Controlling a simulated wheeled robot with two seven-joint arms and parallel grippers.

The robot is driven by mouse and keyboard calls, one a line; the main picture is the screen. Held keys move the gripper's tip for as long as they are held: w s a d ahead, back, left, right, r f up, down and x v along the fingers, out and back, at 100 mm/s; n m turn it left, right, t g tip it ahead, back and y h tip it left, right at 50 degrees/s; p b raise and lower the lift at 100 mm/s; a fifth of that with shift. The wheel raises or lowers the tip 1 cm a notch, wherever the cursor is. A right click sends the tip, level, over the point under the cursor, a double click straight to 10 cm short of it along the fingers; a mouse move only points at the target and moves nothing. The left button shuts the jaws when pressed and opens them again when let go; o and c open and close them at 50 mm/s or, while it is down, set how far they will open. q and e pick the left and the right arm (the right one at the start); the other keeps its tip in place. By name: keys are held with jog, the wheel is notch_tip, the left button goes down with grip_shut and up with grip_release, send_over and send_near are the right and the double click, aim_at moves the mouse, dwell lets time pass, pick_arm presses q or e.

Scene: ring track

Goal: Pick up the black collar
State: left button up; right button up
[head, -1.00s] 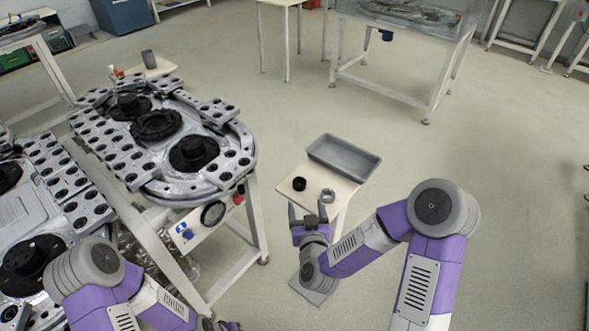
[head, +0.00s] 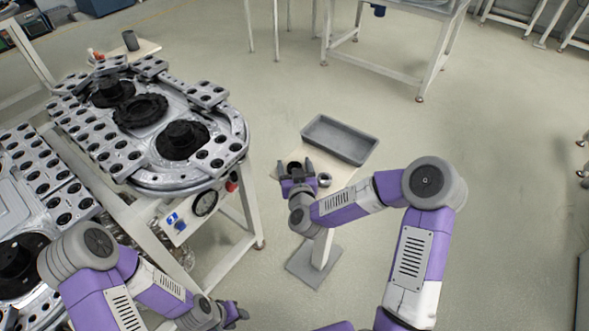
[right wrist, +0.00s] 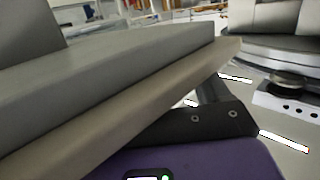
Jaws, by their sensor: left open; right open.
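The black collar (head: 294,167) is on the small pale table (head: 344,172), mostly hidden by my right gripper. My right gripper (head: 296,170) is open, its fingers at either side of the collar in the head view; I cannot tell its height above the table. In the right wrist view, my purple gripper body and a dark finger (right wrist: 212,92) show beside the tabletop edge (right wrist: 130,95); the collar is not seen there. My left gripper (head: 236,314) is open and empty at the bottom of the head view, away from the small table.
A grey ring (head: 324,180) lies just right of my right gripper. A grey tray (head: 340,140) fills the table's far side and looms close in the right wrist view. The large ring track (head: 235,160) on its frame stands to the left. Open floor lies right.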

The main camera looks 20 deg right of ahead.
jog(key=c, duration=1.1)
jog(key=shift+c, duration=0.2)
jog(key=shift+r, duration=0.15)
